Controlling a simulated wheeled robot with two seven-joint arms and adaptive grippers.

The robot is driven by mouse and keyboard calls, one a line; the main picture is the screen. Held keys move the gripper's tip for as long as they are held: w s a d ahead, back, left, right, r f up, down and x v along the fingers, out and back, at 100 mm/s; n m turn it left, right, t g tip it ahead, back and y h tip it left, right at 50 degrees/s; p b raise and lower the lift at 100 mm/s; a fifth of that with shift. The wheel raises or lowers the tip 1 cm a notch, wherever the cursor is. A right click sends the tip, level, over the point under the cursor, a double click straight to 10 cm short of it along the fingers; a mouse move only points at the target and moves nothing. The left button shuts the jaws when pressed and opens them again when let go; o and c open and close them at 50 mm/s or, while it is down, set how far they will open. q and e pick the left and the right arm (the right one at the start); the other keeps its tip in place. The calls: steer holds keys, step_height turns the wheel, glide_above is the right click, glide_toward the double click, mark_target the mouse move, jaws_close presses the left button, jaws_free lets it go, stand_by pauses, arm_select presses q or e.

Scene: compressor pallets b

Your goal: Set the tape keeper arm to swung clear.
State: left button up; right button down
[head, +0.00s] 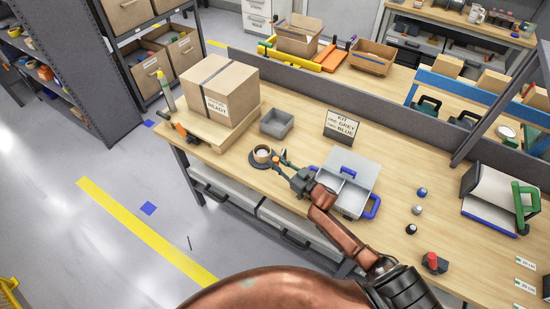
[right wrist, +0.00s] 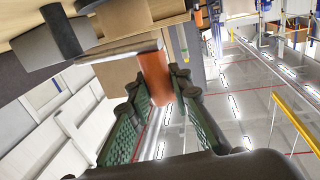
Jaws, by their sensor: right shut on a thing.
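The tape roll (head: 262,153) sits on a dark round base near the front edge of the bench. The keeper arm shows in the right wrist view as a grey bar (right wrist: 119,52) with an orange grip (right wrist: 153,77). My right gripper (head: 281,163) reaches in beside the roll. In the right wrist view its green fingers (right wrist: 156,88) close around the orange grip. In the head view the gripper hides much of the keeper arm, so I cannot tell its exact angle to the roll. My left gripper is not in view.
A taped carton (head: 220,82) stands on a wooden pallet (head: 215,130), with an orange tool (head: 184,132) beside it. A grey bin (head: 277,122), a sign (head: 343,125) and a grey tray with blue handles (head: 357,165) stand nearby. Small knobs (head: 422,192) lie right.

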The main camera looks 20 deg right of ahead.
steer(key=shift+s+d, duration=0.4)
steer(key=shift+d, duration=0.05)
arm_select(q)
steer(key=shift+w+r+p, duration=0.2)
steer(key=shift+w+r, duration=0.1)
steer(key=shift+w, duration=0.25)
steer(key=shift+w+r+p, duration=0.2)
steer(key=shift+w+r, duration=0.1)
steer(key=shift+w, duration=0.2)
arm_select(e)
steer(key=shift+s+d+f, duration=0.1)
steer(key=shift+s+d, duration=0.2)
steer(key=shift+d, duration=0.05)
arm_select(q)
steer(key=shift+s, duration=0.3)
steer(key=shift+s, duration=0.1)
arm_select(e)
steer(key=c, duration=1.7)
jaws_free()
steer(key=shift+c, duration=0.2)
steer(key=v, duration=1.2)
